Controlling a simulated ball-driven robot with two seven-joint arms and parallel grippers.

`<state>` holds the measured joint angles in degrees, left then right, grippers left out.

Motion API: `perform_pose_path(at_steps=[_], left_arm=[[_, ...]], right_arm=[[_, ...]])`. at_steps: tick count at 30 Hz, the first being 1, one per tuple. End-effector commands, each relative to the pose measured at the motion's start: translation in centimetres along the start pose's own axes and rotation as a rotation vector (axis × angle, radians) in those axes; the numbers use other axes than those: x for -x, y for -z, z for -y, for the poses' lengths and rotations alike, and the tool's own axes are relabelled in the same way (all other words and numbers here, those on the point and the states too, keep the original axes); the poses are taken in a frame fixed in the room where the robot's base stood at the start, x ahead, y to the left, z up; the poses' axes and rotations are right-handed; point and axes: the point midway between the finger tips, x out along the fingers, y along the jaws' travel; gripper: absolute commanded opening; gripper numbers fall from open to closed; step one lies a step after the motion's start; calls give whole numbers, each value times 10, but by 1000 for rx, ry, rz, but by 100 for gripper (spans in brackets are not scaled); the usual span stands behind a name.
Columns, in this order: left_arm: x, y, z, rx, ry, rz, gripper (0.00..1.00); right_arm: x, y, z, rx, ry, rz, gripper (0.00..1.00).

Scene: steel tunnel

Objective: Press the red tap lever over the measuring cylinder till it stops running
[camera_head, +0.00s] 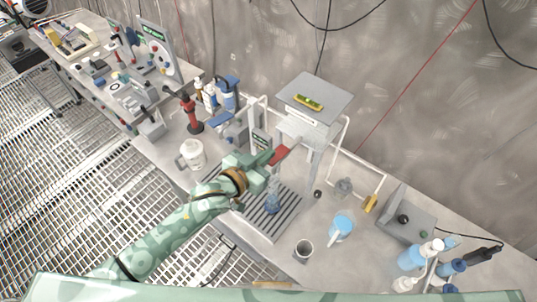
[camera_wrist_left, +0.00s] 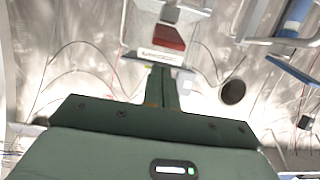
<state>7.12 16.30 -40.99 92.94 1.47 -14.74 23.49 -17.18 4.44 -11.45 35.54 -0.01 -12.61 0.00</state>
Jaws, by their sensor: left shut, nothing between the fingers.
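The red tap lever (camera_head: 279,155) sticks out from the light grey tap housing (camera_head: 290,130); in the left wrist view the lever (camera_wrist_left: 168,38) shows just beyond my fingertips. The measuring cylinder (camera_head: 272,204), clear with bluish contents, stands on the slatted drip tray (camera_head: 258,220) below the tap. Its liquid level is too small to read. My left gripper (camera_head: 268,166) is shut and empty, close to the lever; I cannot tell whether it touches. Its closed fingers (camera_wrist_left: 163,84) also show in the left wrist view. My right gripper is out of view.
A stand (camera_head: 318,98) with a yellow-green level on top rises behind the tap. A white jug (camera_head: 192,154) is left of the tray.

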Motion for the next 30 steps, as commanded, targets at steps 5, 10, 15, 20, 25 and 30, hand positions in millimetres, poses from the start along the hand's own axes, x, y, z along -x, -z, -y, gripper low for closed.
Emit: perform_pose_path(at_steps=[5, 10, 15, 20, 25, 30], left_arm=[[46, -3, -1, 0, -1, 1, 0], [78, -2, -1, -1, -1, 0, 0], [96, -2, -1, 0, -1, -1, 0], [100, -1, 0, -1, -1, -2, 0], [100, 0, 0, 0, -1, -2, 0], [100, -1, 0, 0, -1, -2, 0]], right_arm=[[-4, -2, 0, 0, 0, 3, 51], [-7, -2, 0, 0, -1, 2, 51], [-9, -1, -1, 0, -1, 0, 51], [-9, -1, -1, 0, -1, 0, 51], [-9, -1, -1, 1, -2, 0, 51], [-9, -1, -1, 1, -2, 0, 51]])
